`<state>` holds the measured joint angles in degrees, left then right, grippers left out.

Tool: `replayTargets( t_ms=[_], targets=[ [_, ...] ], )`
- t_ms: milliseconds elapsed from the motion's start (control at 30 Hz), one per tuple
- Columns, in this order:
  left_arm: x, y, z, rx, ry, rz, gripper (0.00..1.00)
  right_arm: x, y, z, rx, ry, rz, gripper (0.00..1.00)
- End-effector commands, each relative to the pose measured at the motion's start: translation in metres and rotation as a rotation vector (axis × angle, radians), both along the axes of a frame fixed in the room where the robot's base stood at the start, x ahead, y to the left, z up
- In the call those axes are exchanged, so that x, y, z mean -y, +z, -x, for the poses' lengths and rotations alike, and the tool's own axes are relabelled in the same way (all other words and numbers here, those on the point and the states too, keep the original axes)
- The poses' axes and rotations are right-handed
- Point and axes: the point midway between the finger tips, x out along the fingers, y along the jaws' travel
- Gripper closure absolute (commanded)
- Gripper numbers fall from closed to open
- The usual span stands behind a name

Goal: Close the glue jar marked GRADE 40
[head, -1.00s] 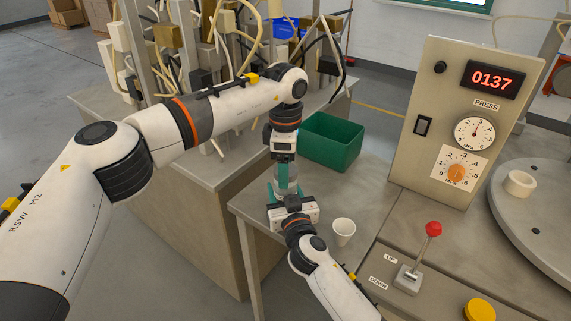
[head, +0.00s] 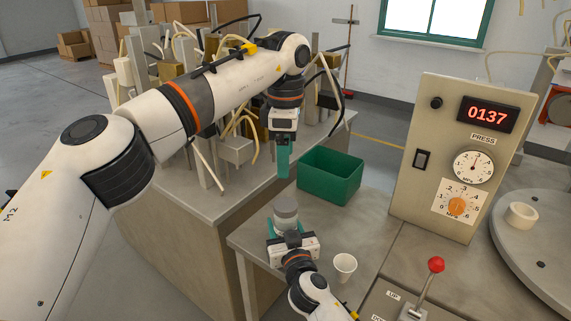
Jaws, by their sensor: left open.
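A green bin (head: 330,178) stands behind the jar to the right. A white cup (head: 344,267) is right of my right gripper. A press panel (head: 450,160) and red-knobbed lever (head: 436,265) stand at the right. A bench with tubing (head: 210,190) is at the left.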

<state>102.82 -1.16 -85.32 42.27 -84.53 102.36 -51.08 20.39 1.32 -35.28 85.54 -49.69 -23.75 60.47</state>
Motion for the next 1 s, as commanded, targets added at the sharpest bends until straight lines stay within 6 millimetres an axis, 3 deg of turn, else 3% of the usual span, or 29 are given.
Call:
replayTargets(
  t_ms=[200, 233, 400, 767, 1000],
  targets=[
    [0.0, 0.0, 0.0, 0.0, 0.0, 0.0, 0.27, 0.0, 0.0, 0.0, -0.001, 0.0, 0.0, 1.0],
    [0.0, 0.0, 0.0, -0.001, 0.0, 0.0, 0.27, 0.0, 0.0, 0.0, -0.001, 0.0, 0.0, 0.49],
    [0.0, 0.0, 0.0, -0.001, 0.0, 0.0, 0.27, 0.0, 0.0, 0.0, -0.001, 0.0, 0.0, 0.25],
    [0.0, 0.0, 0.0, -0.001, 0.0, 0.0, 0.27, 0.002, -0.001, 0.007, -0.001, 0.0, -0.001, 0.25],
    [0.0, -0.001, 0.0, -0.001, 0.0, 0.0, 0.27, 0.014, -0.002, 0.05, -0.004, 0.0, -0.002, 0.25]
  ],
)
